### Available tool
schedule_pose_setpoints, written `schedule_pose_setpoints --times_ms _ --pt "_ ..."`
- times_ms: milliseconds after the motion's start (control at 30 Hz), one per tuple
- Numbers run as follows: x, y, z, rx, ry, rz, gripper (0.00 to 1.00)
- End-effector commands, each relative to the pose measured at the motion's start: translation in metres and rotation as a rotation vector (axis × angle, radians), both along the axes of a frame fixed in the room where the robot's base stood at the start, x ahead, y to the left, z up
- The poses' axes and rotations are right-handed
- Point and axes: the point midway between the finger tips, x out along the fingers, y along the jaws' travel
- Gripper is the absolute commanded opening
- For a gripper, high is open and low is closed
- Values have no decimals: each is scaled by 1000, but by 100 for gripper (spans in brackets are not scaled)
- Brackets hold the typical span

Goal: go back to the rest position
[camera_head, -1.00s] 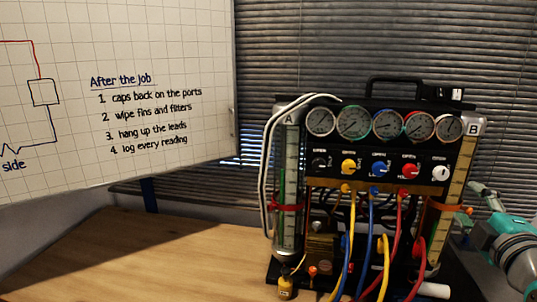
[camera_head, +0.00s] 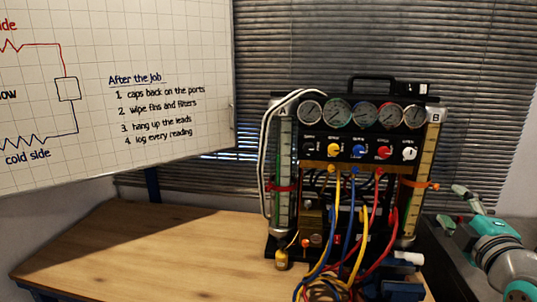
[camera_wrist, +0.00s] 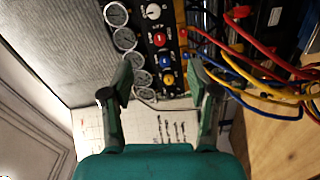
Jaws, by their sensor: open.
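My gripper (camera_head: 458,207) is at the right edge of the head view, to the right of the gauge rig (camera_head: 350,163) and apart from it. In the wrist view my gripper (camera_wrist: 160,85) has its two dark fingers spread wide with nothing between them. The gauge rig has a row of round gauges, coloured knobs and two tall scaled columns marked A and B. The rig's gauges and knobs show sideways beyond the fingers in the wrist view.
Yellow, blue and red hoses (camera_head: 362,240) hang from the rig's front. The wooden bench (camera_head: 150,250) is bare on the left. A whiteboard (camera_head: 190,75) hangs above it; blinds (camera_head: 290,50) lie behind.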

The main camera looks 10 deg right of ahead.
Motion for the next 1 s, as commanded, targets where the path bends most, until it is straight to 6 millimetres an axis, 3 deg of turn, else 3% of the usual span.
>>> schedule_pose_setpoints --times_ms 467,767,1000 --pt "1 22 -61 157 -16 14 60" --pt "-14 57 -144 370 -33 25 60" --pt "-43 92 -212 552 -44 28 60"
